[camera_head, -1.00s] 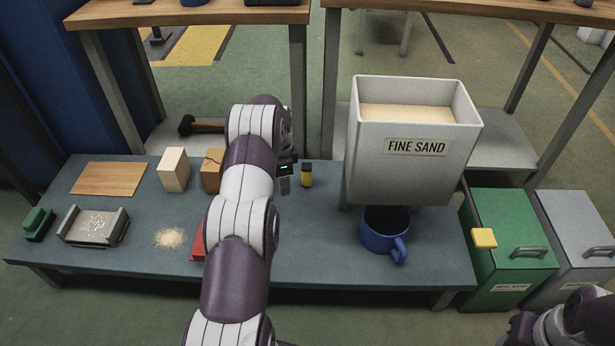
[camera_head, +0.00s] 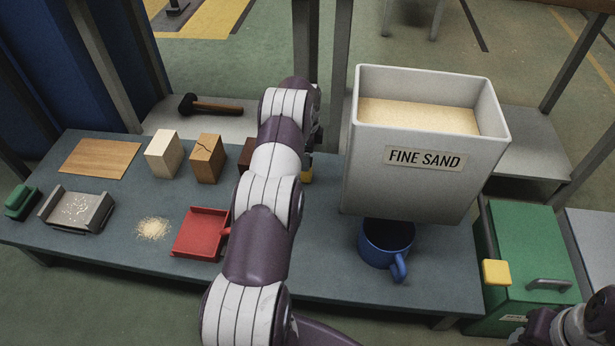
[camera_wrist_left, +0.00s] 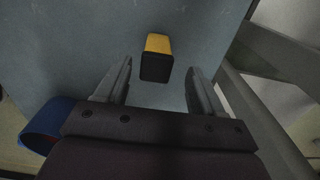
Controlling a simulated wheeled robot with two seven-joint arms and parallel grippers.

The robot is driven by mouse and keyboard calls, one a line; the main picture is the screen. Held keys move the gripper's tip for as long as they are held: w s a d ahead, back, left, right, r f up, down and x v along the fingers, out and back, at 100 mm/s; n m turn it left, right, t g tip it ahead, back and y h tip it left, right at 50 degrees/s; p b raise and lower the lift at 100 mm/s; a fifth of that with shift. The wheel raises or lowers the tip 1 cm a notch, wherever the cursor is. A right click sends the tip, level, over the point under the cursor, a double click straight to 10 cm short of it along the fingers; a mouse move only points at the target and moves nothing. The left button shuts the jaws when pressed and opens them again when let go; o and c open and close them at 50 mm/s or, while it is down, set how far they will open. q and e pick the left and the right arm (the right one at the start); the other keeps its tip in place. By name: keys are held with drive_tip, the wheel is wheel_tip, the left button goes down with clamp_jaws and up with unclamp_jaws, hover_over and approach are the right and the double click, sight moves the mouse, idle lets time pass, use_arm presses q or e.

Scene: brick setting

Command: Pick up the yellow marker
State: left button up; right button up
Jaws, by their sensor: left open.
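The yellow marker (camera_wrist_left: 159,44) has a yellow body and a black end. In the left wrist view it stands out just ahead of and between the fingers of my open left gripper (camera_wrist_left: 160,82), with visible gaps on both sides. In the head view only a small yellow part of the marker (camera_head: 307,176) shows beside my left arm, above the grey-blue bench (camera_head: 330,240). That arm mostly hides the left gripper there. Part of my right arm shows at the lower right edge of the head view; its fingers are not visible.
A white fine sand bin (camera_head: 375,170) stands right of my left arm, with a blue mug (camera_head: 375,250) below it. Wood blocks (camera_head: 163,158) and a red dustpan (camera_head: 197,233) lie to the left. A hammer (camera_head: 215,107) lies behind.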

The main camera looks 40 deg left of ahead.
use_arm(q)
drive_tip(key=f+b, duration=0.1)
drive_tip(key=f, duration=0.1)
drive_tip(key=f+b, duration=0.2)
drive_tip(key=f, duration=0.1)
drive_tip(key=shift+s+d+f, duration=0.1)
drive_tip(key=shift+s+f, duration=0.1)
drive_tip(key=shift+f, duration=0.05)
drive_tip(key=shift+r, duration=0.15)
drive_tip(key=c, duration=1.1)
drive_tip(key=shift+o, duration=0.2)
wheel_tip(320, 180, up, 10)
drive_tip(key=p, duration=0.5)
drive_tip(key=shift+f, duration=0.25)
drive_tip(key=shift+r, duration=0.25)
